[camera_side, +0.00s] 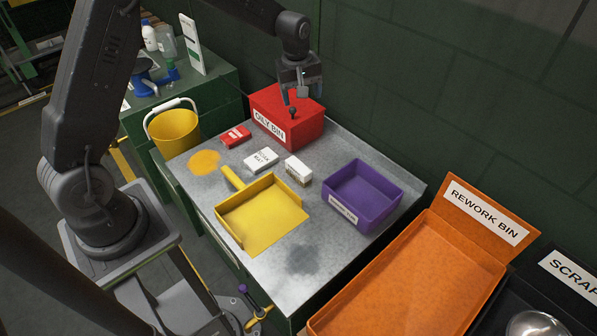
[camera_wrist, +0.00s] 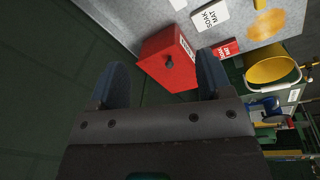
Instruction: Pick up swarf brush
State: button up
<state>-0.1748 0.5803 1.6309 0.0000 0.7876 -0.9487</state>
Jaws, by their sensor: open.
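I cannot clearly make out a swarf brush. A slim tool with a purple knob (camera_side: 243,288) and a yellow piece (camera_side: 259,314) show low at the bench's front edge; I cannot tell whether either is the brush. A yellow dustpan (camera_side: 262,220) lies on the grey metal bench top (camera_side: 302,260). My gripper (camera_side: 301,94) is open and empty above the red oily bin (camera_side: 286,118), at the back of the bench. In the wrist view, the red bin (camera_wrist: 166,60) shows between and beyond the spread fingers (camera_wrist: 162,80).
A purple tray (camera_side: 363,196), soak mat packs (camera_side: 261,160), a small white box (camera_side: 298,168) and a red pack (camera_side: 235,136) sit on the bench. A yellow bucket (camera_side: 174,131) stands left, an orange rework bin (camera_side: 410,275) right. A green wall (camera_side: 430,100) rises behind.

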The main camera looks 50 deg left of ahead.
jog(key=w+a+f+n+g, duration=0.1)
jog(key=w+a+f+n, duration=0.1)
jog(key=f, duration=0.6)
jog(key=w+a+f+n, duration=0.1)
jog(key=a+f+n, duration=0.1)
jog(key=f, duration=0.5)
jog(key=n, duration=0.1)
send_over(298, 165)
jog(key=shift+g, duration=0.3)
notch_tip(298, 165, down, 11)
jog(key=shift+w+d+f, duration=0.15)
jog(key=shift+f, duration=3)
jog(key=c, duration=1)
